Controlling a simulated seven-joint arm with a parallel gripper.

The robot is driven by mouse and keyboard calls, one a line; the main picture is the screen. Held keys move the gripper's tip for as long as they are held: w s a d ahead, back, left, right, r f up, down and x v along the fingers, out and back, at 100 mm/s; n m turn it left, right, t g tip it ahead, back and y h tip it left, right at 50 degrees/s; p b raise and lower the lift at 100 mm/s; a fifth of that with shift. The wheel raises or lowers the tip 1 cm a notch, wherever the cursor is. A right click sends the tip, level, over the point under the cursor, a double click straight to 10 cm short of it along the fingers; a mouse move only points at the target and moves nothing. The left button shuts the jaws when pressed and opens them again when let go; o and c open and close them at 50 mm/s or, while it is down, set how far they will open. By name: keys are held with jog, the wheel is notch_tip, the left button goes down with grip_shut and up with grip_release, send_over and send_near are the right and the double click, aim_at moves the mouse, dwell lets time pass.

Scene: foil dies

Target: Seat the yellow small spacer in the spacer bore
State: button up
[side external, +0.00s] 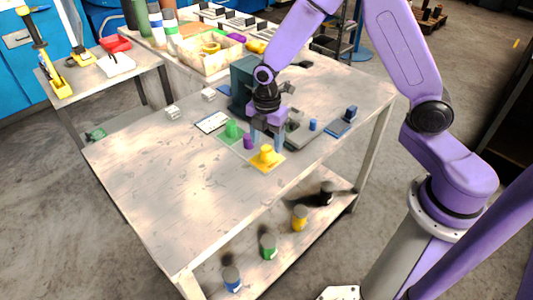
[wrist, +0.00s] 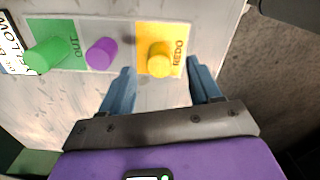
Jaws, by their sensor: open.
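The yellow spacer (side external: 267,154), a short stepped cylinder, stands upright on a yellow card (side external: 257,161). In the wrist view the yellow spacer (wrist: 159,57) stands on the card marked REDO (wrist: 179,33). My gripper (side external: 266,146) is open and empty, pointing down close to the spacer. In the wrist view the blue fingers of my gripper (wrist: 161,67) appear on either side of the spacer, with gaps. I cannot tell how far above the card the tips are. I cannot make out the spacer bore; a grey plate (side external: 296,139) lies partly behind my gripper.
A purple cylinder (side external: 247,142) and a green cylinder (side external: 231,128) stand left of the yellow spacer. A blue piece (side external: 313,125) stands by the grey plate, another (side external: 351,112) on a blue card. A dark green block (side external: 241,82) rises behind. The table's front left is clear.

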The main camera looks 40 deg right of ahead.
aim_at(266, 154)
jog(key=shift+f, duration=1.35)
grip_shut()
jog(key=shift+r, duration=0.15)
